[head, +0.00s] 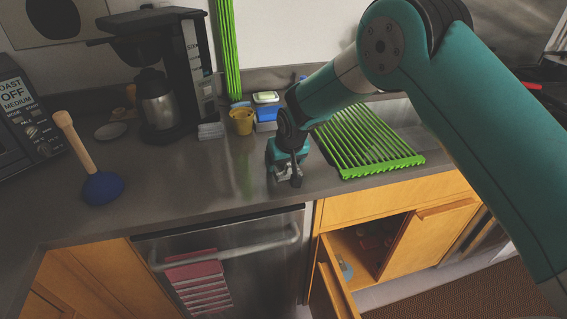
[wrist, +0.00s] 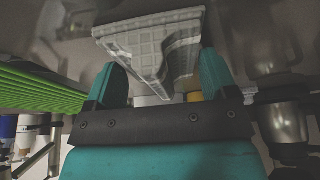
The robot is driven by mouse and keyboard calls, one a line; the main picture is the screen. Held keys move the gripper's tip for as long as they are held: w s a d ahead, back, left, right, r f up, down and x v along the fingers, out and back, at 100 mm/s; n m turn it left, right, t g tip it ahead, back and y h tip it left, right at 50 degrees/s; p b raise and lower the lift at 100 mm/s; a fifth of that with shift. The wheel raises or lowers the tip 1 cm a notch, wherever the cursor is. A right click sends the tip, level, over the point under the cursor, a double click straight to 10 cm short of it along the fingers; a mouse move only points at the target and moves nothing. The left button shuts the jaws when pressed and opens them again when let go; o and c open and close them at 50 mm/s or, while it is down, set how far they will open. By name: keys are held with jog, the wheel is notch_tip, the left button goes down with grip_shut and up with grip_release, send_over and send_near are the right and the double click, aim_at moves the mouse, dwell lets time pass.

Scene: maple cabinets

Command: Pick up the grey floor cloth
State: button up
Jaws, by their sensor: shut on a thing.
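The grey floor cloth (wrist: 150,42) is pale grey with a grid pattern and hangs in folds between the two teal fingers of my gripper (wrist: 160,80) in the wrist view. My gripper is shut on it. In the head view my gripper (head: 286,160) is over the dark counter near its front edge, left of the green rack. A small pale part of the cloth (head: 283,172) shows below the fingers there. Whether the cloth touches the counter I cannot tell.
A green drying rack (head: 368,140) lies right of my gripper. A yellow cup (head: 241,121) and a blue box (head: 266,114) stand behind it. A coffee maker (head: 165,75) and a plunger (head: 98,180) are at left. A cabinet door (head: 335,285) hangs open below.

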jog(key=shift+r, duration=0.15)
notch_tip(320, 180, up, 20)
jog(key=b, duration=0.3)
dwell(0.6)
